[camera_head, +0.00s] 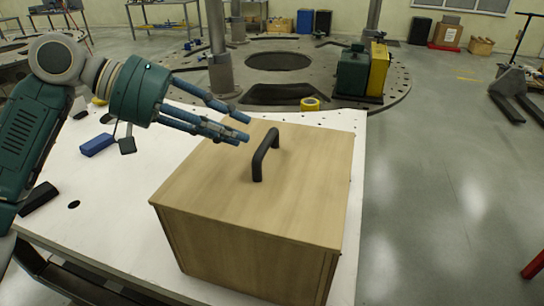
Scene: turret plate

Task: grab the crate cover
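A wooden crate (250,252) stands on a white table in the middle of the camera_head view. Its flat wooden cover (305,185) lies on top, with a black arched handle (264,155) standing up from it. My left gripper (246,129) reaches in from the left, above the cover's back left part. Its blue-grey fingers are spread apart and empty, a little left of the handle and apart from it. My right gripper does not show.
A pallet jack (515,90) stands at the right; the floor there is mostly clear.

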